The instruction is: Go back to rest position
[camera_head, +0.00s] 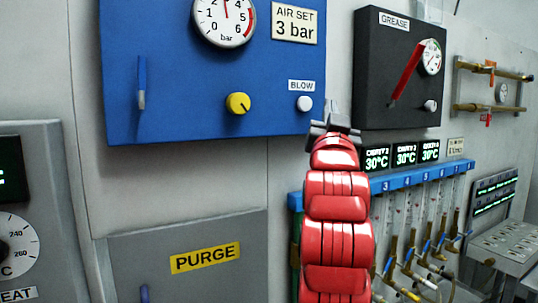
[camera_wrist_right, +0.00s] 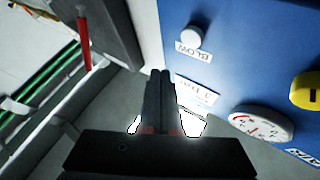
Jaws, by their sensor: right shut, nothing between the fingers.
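My right gripper (camera_head: 332,112) is at the end of the red arm in the head view, raised in front of the wall between the blue panel (camera_head: 180,70) and the dark grease box (camera_head: 375,70). It is shut and empty; its closed fingers (camera_wrist_right: 160,78) also show in the right wrist view. The white blow button (camera_head: 304,103) on the blue panel is up and to the left of the fingertips, apart from them. It also shows in the right wrist view (camera_wrist_right: 191,36). My left gripper is not in view.
The blue panel also carries a gauge (camera_head: 224,18), a yellow knob (camera_head: 238,103) and a blue lever (camera_head: 141,82). A grey purge cabinet (camera_head: 190,235) is below. A red lever (camera_head: 405,75) is on the grease box. Tubes with blue valves (camera_head: 420,240) are at lower right.

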